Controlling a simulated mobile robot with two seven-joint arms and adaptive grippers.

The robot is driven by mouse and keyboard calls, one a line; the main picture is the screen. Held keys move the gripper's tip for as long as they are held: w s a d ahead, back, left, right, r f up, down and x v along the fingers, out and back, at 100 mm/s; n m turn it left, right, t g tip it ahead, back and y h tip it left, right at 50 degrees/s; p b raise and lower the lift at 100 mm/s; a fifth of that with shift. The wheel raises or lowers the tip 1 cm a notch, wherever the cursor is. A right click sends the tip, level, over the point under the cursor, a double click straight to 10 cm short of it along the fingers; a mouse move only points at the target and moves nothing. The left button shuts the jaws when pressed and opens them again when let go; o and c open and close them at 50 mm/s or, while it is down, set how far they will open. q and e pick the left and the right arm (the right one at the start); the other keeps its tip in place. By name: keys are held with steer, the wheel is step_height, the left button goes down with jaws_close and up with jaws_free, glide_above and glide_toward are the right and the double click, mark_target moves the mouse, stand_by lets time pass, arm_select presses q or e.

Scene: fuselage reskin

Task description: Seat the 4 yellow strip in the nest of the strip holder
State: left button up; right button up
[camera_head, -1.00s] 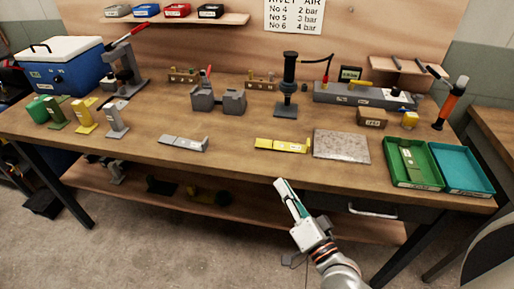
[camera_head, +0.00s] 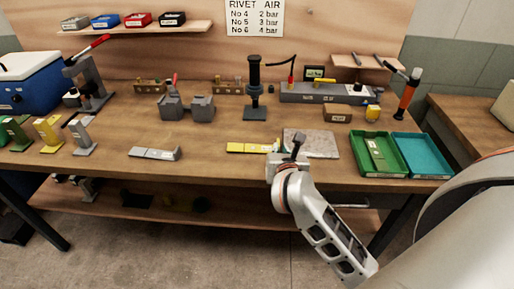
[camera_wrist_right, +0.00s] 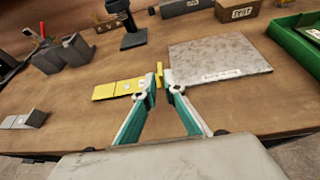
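The yellow strip (camera_head: 248,148) lies flat on the bench, left of a grey speckled plate, with a raised end at its right. It also shows in the right wrist view (camera_wrist_right: 118,88). My right gripper (camera_head: 297,142) is at the strip's right end, in front of the plate. I cannot tell which fixture is the strip holder. My left gripper is not in view.
The speckled plate (camera_head: 312,144) is close by on the right, with a green tray (camera_head: 379,174) and teal tray (camera_head: 421,173) beyond. A grey strip-like part (camera_head: 155,153) lies left. A grey two-block fixture (camera_head: 188,108) and dark press (camera_head: 255,95) stand behind. Bare bench lies between.

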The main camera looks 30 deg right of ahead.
steer(key=x, duration=0.7)
steer(key=shift+w+f, duration=0.1)
steer(key=shift+f, duration=0.2)
jaws_close()
steer(key=shift+r, duration=0.1)
